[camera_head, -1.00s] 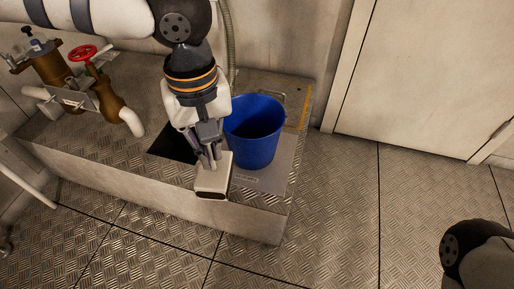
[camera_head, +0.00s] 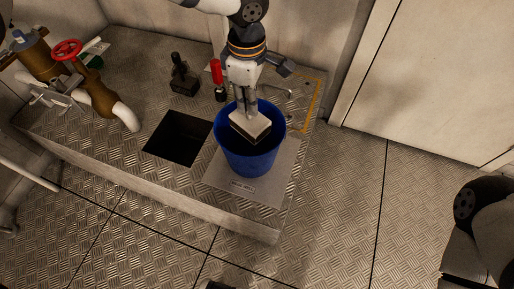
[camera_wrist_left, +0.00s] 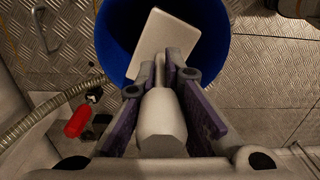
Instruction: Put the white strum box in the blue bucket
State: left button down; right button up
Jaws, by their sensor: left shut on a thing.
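The white strum box (camera_head: 252,126), a pale flat block with a dark underside, shows within the outline of the blue bucket's mouth. The blue bucket (camera_head: 250,160) stands upright on a plate on the raised step. My left gripper (camera_head: 246,110) points down from above and is shut on the box. In the left wrist view, the gripper (camera_wrist_left: 164,76) holds the box by a pale stem, and the box (camera_wrist_left: 168,38) lies over the blue bucket's opening (camera_wrist_left: 115,40). I cannot tell how far below the rim the box sits. My right gripper is not in view.
Left of the bucket is a dark square opening (camera_head: 178,138) in the step. Behind it stand a black-handled fitting (camera_head: 183,77) and a red-handled tool (camera_head: 217,78). A pipe with a red valve wheel (camera_head: 66,50) is at the left. The floor in front is clear.

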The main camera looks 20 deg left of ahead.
aim_at(250, 138)
pick_arm(q)
notch_tip(250, 138, down, 14)
jog(key=b, duration=0.4)
jog(key=shift+s+f, duration=0.1)
jog(key=shift+s, duration=0.05)
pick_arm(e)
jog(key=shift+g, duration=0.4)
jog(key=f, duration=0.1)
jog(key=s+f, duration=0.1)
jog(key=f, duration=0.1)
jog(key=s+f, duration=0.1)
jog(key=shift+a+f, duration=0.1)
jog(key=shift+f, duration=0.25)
pick_arm(q)
jog(key=shift+b, duration=0.3)
jog(key=shift+f, duration=0.2)
jog(key=c, duration=1.7)
grip_release()
jog(key=shift+r, duration=0.15)
notch_tip(250, 138, up, 12)
jog(key=p, duration=0.3)
jog(key=shift+r, duration=0.1)
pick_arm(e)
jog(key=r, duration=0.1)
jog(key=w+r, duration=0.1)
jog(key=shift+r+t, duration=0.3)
